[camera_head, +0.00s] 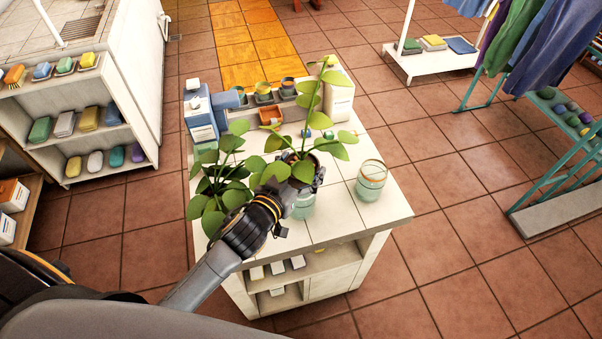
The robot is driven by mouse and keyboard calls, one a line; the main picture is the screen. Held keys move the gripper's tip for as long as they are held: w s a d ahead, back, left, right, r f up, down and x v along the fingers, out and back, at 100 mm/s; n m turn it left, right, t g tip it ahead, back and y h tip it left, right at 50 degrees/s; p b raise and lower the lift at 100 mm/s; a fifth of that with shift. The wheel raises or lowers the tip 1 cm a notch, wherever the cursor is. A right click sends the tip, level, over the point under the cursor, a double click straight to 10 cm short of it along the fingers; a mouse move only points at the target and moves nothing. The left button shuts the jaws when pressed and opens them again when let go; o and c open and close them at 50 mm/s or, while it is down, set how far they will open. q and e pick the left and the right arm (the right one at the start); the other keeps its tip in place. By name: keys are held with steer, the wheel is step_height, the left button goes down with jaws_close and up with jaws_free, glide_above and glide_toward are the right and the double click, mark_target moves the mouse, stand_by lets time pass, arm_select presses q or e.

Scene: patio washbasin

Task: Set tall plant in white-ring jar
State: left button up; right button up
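The tall plant (308,101), with a thin stem and broad green leaves, stands upright over the white counter. My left gripper (311,174) is at its lower stem. Leaves and the gripper's own body hide the fingertips, so I cannot tell whether they are closed on the stem. A pale green jar (303,208) shows just below the gripper, its top partly hidden. A second pale green glass jar (371,184) with a light band near its rim stands to the right, with no plant in it. My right gripper is not in view.
A shorter leafy plant (213,187) stands left of the gripper. A blue-and-white bottle (200,117), small pots (264,94) and an orange box (270,115) are at the back. The white countertop (340,221) is clear around the right jar.

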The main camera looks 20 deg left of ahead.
arm_select(q)
step_height(320, 180, down, 3)
steer(key=shift+w+f+p, duration=0.1)
steer(key=shift+p, duration=0.2)
steer(key=shift+f+b, duration=0.5)
steer(key=shift+f, duration=0.15)
steer(key=o, duration=1.4)
steer(key=shift+r, duration=0.1)
